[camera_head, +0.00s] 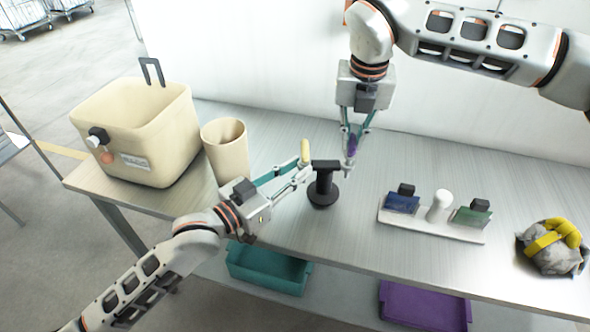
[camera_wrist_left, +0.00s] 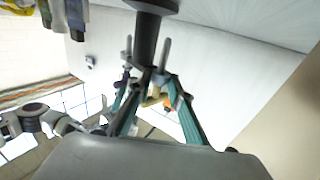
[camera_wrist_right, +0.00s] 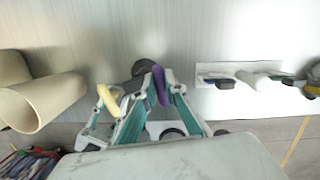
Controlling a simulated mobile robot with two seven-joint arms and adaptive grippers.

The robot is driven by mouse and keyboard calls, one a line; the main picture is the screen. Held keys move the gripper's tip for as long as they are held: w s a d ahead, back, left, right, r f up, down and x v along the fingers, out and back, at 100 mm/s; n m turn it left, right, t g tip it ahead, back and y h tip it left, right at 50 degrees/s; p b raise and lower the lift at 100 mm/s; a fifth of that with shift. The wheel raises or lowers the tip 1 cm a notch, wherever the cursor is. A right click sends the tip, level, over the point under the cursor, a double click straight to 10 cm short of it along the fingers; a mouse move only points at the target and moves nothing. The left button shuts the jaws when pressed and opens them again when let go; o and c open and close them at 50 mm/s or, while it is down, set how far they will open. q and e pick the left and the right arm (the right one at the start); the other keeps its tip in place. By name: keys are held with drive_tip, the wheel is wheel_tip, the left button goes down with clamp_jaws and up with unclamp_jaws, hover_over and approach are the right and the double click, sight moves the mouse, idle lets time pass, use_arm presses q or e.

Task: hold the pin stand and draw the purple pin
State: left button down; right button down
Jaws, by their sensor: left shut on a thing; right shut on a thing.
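The black pin stand (camera_head: 322,190) stands upright on the table with a round base, a post and a crossbar on top. My left gripper (camera_head: 312,174) is shut on its post, just under the crossbar; the post also shows between the fingers in the left wrist view (camera_wrist_left: 147,42). A yellow pin (camera_head: 305,151) stands up at the crossbar's left end. My right gripper (camera_head: 350,163) points down at the crossbar's right end and is shut on the purple pin (camera_head: 352,144). The purple pin also shows in the right wrist view (camera_wrist_right: 160,86). Its lower end is hidden by the fingers, so I cannot tell whether it sits in the stand.
A beige bin (camera_head: 170,149) and a beige cup (camera_head: 227,155) stand at the left. A white rack (camera_head: 430,227) with blue and green items is right of the stand, then a grey and yellow bundle (camera_head: 552,250). Teal (camera_head: 268,268) and purple trays (camera_head: 425,305) lie below the tabletop.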

drive_tip(key=shift+r, duration=3.95)
drive_tip(key=shift+r, duration=0.15)
wheel_tip(320, 180, up, 4)
drive_tip(key=shift+f, duration=0.15)
use_arm(q)
drive_tip(key=c, duration=1.8)
unclamp_jaws()
drive_tip(key=shift+o, duration=0.2)
drive_tip(key=v, duration=1.2)
